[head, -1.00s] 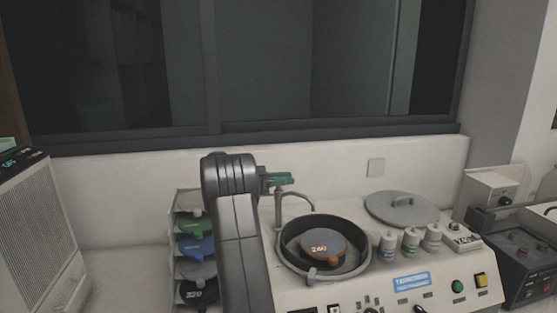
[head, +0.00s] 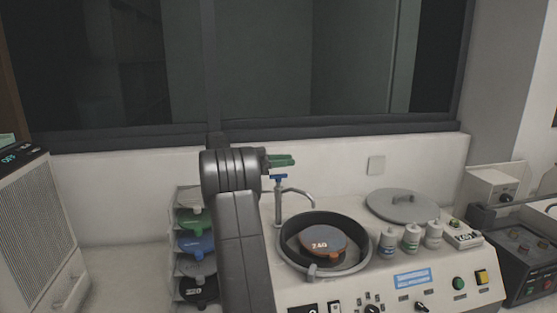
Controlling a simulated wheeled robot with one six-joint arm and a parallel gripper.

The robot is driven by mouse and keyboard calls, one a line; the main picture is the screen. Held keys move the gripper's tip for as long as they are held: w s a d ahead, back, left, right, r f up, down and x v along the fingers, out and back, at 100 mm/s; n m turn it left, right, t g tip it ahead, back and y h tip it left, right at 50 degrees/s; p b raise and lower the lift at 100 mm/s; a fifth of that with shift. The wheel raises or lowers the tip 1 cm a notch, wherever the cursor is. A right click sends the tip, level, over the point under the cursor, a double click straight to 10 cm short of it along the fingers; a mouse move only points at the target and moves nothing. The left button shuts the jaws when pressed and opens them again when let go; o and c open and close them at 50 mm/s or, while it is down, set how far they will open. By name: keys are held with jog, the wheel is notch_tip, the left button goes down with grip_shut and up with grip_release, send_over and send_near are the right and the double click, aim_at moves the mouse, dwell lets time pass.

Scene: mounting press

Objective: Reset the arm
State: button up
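My dark grey arm (head: 238,245) stands upright in the head view, left of the machine with the round bowl. Its gripper (head: 284,160) has green fingers pointing right. The fingers are above the blue-topped tap (head: 279,179) and look clear of it. The fingers are seen nearly side-on, so whether they are open or shut is unclear. I see no object held between them.
An orange disc marked 240 (head: 319,243) lies in the black bowl (head: 357,257). A grey lid (head: 402,204) and several bottles (head: 411,238) stand at right. A rack of coloured discs (head: 195,245) is left of my arm. A window (head: 270,75) is behind.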

aim_at(284, 175)
notch_tip(284, 175, up, 5)
jog(key=shift+r+b, duration=0.1)
jog(key=shift+b, duration=0.25)
notch_tip(284, 175, down, 10)
jog(key=shift+f+p, duration=0.2)
jog(key=shift+p, duration=1.05)
jog(key=shift+w+n+t, duration=0.2)
jog(key=shift+n+t, duration=0.2)
jog(key=shift+t, duration=0.2)
jog(key=shift+s+r+n+t+y, duration=0.15)
jog(key=shift+n+t+y, duration=0.45)
jog(key=shift+t, duration=0.4)
jog(key=shift+w+a+n+t+y, duration=0.1)
jog(key=shift+w+n+t+y, duration=0.1)
jog(key=shift+n+t+y, duration=0.75)
jog(key=shift+w+a+n+t+y, duration=0.15)
jog(key=shift+n+t+y, duration=0.3)
jog(key=shift+n+t, duration=0.9)
jog(key=shift+m+t, duration=0.3)
jog(key=shift+d, duration=0.1)
